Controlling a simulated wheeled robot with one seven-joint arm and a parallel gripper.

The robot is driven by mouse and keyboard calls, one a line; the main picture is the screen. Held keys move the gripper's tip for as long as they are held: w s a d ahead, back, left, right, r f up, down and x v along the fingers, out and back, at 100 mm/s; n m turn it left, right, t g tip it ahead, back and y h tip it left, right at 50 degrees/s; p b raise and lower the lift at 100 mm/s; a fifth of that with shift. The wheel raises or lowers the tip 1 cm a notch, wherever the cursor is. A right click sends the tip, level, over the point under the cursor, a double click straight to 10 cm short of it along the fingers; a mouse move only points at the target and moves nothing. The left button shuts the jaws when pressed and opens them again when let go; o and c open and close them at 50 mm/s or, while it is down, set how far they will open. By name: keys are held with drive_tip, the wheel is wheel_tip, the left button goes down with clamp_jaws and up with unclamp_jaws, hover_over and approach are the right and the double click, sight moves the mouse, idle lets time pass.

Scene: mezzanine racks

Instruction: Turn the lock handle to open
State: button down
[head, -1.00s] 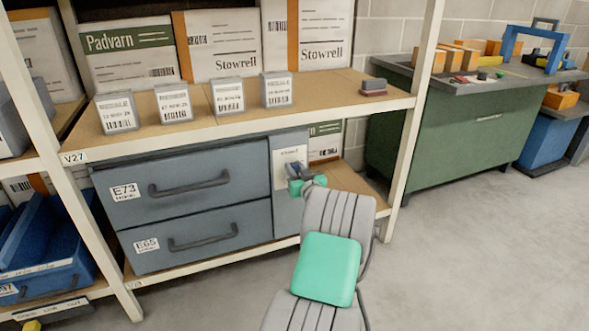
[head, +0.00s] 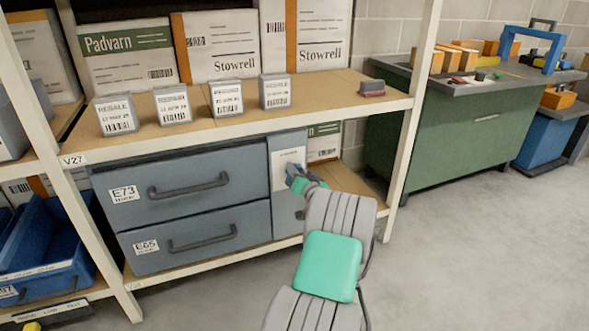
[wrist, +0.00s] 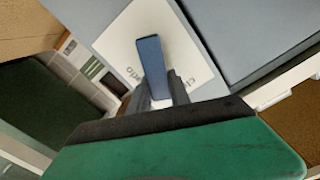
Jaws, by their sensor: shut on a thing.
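The lock handle (wrist: 151,56) is a blue bar in front of a white label plate (wrist: 178,38) on the grey-blue cabinet. The plate carries partly hidden lettering, turned over in the wrist view. My gripper (wrist: 160,88) is shut on the handle, its dark fingers on both sides of the bar's lower part. In the head view my gripper (head: 298,178) is at the narrow panel right of the drawers, in front of the white plate (head: 287,162). The handle's base and pivot are hidden there by my gripper.
Two closed drawers, E73 (head: 184,178) and E65 (head: 200,232), lie left of the panel. A shelf board (head: 235,118) with small labelled boxes is above. A white rack post (head: 412,115) stands to the right. The floor at right is open.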

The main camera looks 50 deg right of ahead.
drive_tip(key=m, duration=0.3)
drive_tip(key=shift+s+d+p, duration=0.15)
drive_tip(key=shift+d+p, duration=0.1)
drive_tip(key=shift+p, duration=0.15)
drive_tip(key=m, duration=0.1)
drive_tip(key=m+p, duration=0.1)
drive_tip(key=m, duration=0.2)
drive_tip(key=shift+s+d+f+p, duration=0.15)
drive_tip(key=shift+d+f+p, duration=0.15)
drive_tip(key=shift+f, duration=0.1)
drive_tip(key=m+p, duration=0.1)
drive_tip(key=m, duration=0.2)
drive_tip(key=f+m+p, duration=0.1)
drive_tip(key=m, duration=0.1)
drive_tip(key=shift+f+m, duration=0.15)
drive_tip(key=shift+m, duration=0.25)
drive_tip(key=c, duration=1.2)
unclamp_jaws()
drive_tip(key=p+v, duration=0.1)
drive_tip(key=v, duration=0.6)
drive_tip(key=shift+s+a+p, duration=0.15)
drive_tip(key=shift+s+p, duration=0.25)
